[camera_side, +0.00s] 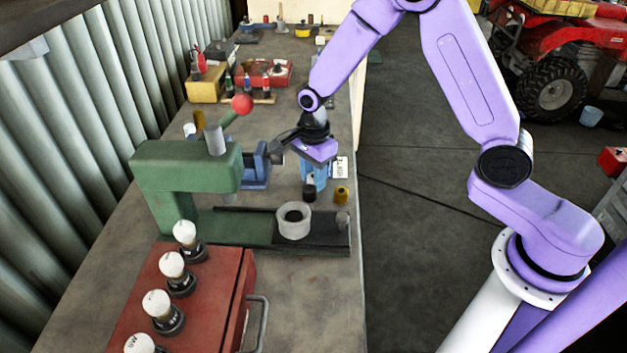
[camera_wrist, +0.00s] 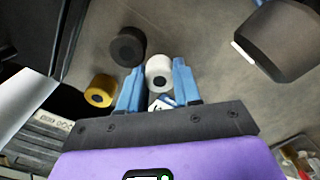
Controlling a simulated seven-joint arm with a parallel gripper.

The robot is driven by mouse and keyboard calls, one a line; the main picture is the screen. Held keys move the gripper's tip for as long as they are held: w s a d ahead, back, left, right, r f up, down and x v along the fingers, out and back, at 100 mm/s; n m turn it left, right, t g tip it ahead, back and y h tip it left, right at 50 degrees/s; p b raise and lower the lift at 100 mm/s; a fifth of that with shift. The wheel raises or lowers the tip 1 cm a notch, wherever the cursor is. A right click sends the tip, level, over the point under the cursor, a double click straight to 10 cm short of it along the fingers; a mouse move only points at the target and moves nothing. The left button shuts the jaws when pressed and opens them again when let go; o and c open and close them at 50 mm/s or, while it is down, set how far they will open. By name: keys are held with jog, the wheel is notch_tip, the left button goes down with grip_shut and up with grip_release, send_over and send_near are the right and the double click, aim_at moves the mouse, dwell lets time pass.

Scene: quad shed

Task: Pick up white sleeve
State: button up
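The white sleeve (camera_wrist: 159,72) shows in the wrist view as a short round piece with a dark hole. It lies between the two blue fingers of my gripper (camera_wrist: 158,80), close to both. Whether the fingers press on it I cannot tell. In the side view my gripper (camera_side: 314,182) points down at the bench beyond the green press, and its fingers and housing hide the white sleeve there. A black sleeve (camera_wrist: 127,47) and a yellow sleeve (camera_wrist: 100,91) stand beside it; the black one (camera_side: 309,194) and the yellow one (camera_side: 341,196) also show in the side view.
The green press (camera_side: 190,172) with a red-knobbed lever stands left of my gripper. A pale ring (camera_side: 294,221) sits on its dark base plate. A blue vise (camera_side: 257,168) is close by, and a red box (camera_side: 205,290) with several white-topped pieces is in front.

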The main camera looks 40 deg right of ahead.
jog(key=c, duration=0.3)
jog(key=shift+r, duration=0.55)
notch_tip(320, 180, up, 2)
jog(key=shift+r, duration=0.1)
jog(key=s+d+r, duration=0.1)
jog(key=s+r, duration=0.2)
jog(key=s, duration=0.1)
jog(key=s+d+r, duration=0.1)
jog(key=s+r, duration=0.2)
jog(key=s, duration=0.2)
jog(key=s+d+r, duration=0.1)
jog(key=s+r, duration=0.2)
jog(key=s, duration=0.1)
jog(key=shift+s+r, duration=0.35)
